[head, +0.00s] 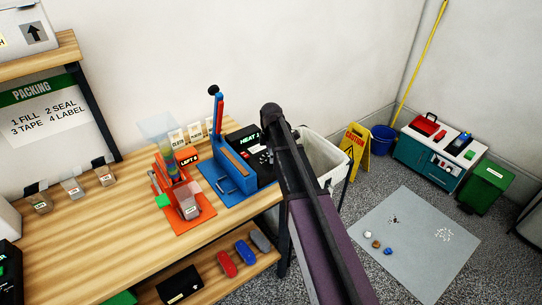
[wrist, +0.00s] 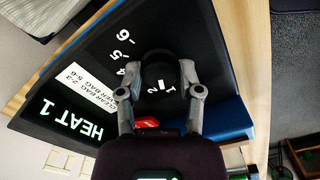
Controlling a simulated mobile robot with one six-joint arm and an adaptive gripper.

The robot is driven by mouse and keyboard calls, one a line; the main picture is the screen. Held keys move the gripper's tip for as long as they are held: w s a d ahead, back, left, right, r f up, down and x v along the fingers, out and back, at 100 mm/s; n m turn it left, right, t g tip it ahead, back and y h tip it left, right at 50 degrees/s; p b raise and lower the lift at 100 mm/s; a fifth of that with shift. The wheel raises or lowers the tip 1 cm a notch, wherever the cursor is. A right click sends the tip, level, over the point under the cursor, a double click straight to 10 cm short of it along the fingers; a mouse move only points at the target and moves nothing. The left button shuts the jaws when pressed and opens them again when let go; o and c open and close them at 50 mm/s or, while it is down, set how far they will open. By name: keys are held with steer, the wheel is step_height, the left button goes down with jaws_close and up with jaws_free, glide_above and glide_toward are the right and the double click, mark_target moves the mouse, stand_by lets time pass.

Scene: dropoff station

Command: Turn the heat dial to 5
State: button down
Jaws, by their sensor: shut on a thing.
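The heat sealer (head: 228,168) is a blue press with a black control box (head: 246,150) on the wooden bench in the head view. Its green display (wrist: 72,119) reads HEAT 1. In the wrist view, the black face carries white numbers; 1, 2, 4, 5 and 6 show, and 3 is hidden. My gripper (wrist: 160,66) is shut on the dark heat dial (wrist: 159,74), its fingers around the dial's sides. A short white mark shows near 1 and 2. The fingers partly cover the dial. In the head view my arm hides the gripper.
A red-orange press (head: 180,196) marked LEFT stands left of the sealer. A white label (wrist: 83,76) with bag settings is beside the numbers. A pale bin (head: 325,160) stands beyond the bench's right end. A yellow caution sign (head: 354,150) is farther right.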

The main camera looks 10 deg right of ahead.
steer(key=m, duration=0.5)
steer(key=shift+s+m, duration=0.1)
steer(key=shift+m, duration=0.3)
steer(key=m, duration=1)
steer(key=shift+m, duration=0.4)
steer(key=m, duration=0.5)
steer(key=shift+m, duration=0.4)
steer(key=shift+c, duration=1.4)
jaws_free()
steer(key=shift+f, duration=0.1)
steer(key=shift+o, duration=0.2)
